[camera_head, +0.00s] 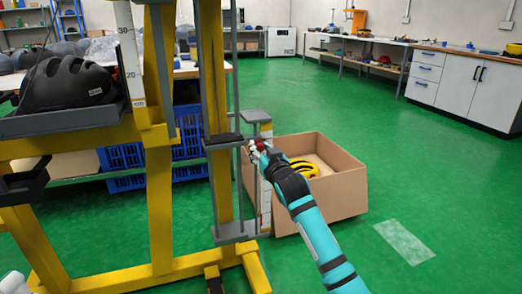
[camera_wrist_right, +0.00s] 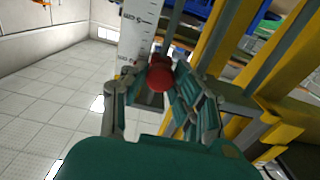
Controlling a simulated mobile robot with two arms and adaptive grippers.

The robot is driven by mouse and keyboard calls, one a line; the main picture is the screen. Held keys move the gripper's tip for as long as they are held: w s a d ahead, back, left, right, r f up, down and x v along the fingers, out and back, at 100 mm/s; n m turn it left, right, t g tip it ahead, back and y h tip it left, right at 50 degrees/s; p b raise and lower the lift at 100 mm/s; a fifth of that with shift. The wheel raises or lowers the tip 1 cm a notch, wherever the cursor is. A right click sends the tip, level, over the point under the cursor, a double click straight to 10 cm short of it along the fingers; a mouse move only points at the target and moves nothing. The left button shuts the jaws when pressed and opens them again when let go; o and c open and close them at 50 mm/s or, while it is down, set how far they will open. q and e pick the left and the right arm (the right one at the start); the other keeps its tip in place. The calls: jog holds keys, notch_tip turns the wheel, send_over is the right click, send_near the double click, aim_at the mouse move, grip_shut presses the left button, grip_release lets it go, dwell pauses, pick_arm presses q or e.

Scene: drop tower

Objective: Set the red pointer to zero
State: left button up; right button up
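The red pointer (camera_wrist_right: 160,75) is a round red knob in front of a white scale strip (camera_wrist_right: 135,35) in the right wrist view. In the head view a little of the red pointer (camera_head: 261,146) shows at the fingertips of my right gripper (camera_head: 257,150). In the wrist view my right gripper (camera_wrist_right: 155,90) has one finger on each side of the knob. The fingers stand apart, with a gap visible beside the knob. The scale strip also shows in the head view (camera_head: 266,203). Its marks near the knob are too small to read surely.
The yellow drop tower frame (camera_head: 160,205) stands left of my right arm, with a black helmet (camera_head: 68,83) on its grey shelf. A cardboard box (camera_head: 340,190) with a yellow helmet (camera_head: 304,168) stands behind my right arm. The green floor to the right is mostly clear.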

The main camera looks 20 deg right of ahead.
jog(key=o, duration=0.4)
jog(key=shift+r, duration=0.3)
jog(key=shift+o, duration=0.2)
jog(key=shift+f, duration=0.15)
jog(key=shift+s, duration=0.1)
jog(key=s, duration=0.8)
jog(key=shift+d, duration=0.2)
jog(key=shift+a, duration=0.1)
